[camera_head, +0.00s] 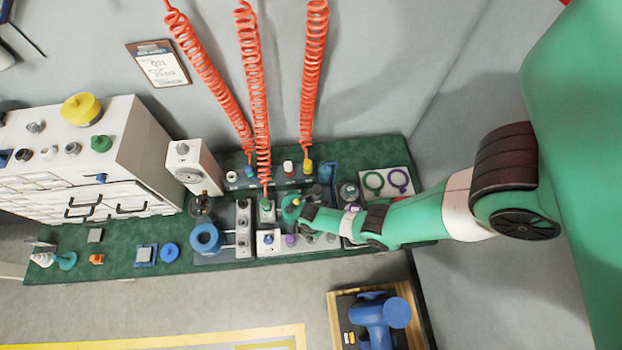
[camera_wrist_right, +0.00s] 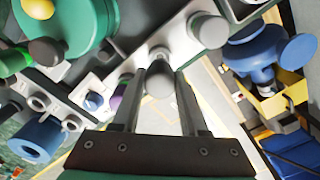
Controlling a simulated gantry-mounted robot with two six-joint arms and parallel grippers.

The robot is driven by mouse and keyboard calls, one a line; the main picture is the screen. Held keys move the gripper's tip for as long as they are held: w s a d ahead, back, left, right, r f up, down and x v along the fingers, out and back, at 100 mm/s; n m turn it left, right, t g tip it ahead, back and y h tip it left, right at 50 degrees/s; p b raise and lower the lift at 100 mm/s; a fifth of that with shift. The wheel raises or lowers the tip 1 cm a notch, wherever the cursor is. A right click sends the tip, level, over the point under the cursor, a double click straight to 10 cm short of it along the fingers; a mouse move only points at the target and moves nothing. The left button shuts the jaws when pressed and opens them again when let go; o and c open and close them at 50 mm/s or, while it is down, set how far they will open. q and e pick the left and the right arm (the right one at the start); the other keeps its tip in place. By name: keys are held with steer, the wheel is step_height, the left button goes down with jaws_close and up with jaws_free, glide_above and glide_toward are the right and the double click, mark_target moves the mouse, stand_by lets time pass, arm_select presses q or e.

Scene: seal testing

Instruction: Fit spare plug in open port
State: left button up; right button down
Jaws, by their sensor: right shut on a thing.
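My right gripper (camera_head: 303,224) reaches in from the right over the fixtures on the green bench. In the right wrist view its two fingers (camera_wrist_right: 160,84) are shut on a grey rounded plug (camera_wrist_right: 160,76). The plug is at a white port block (camera_wrist_right: 128,72); I cannot tell whether it sits in a port. The block holds a blue plug (camera_wrist_right: 93,101) and a purple plug (camera_wrist_right: 118,92), and a larger grey rounded part (camera_wrist_right: 209,28) is farther along it. In the head view the same block (camera_head: 277,249) is partly covered by my gripper. My left gripper is not in view.
Orange coiled hoses (camera_head: 256,100) hang above the bench. A second white block (camera_head: 243,226) with grey ports and a blue ring (camera_head: 206,239) stand left. A blue device (camera_head: 378,313) sits in a wooden tray in front.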

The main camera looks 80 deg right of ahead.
steer(key=shift+f+b, duration=1.45)
stand_by(0.4)
steer(key=shift+c, duration=1.8)
jaws_free()
steer(key=shift+r, duration=0.15)
step_height(320, 180, up, 12)
steer(key=p, duration=1.2)
steer(key=shift+f, duration=0.3)
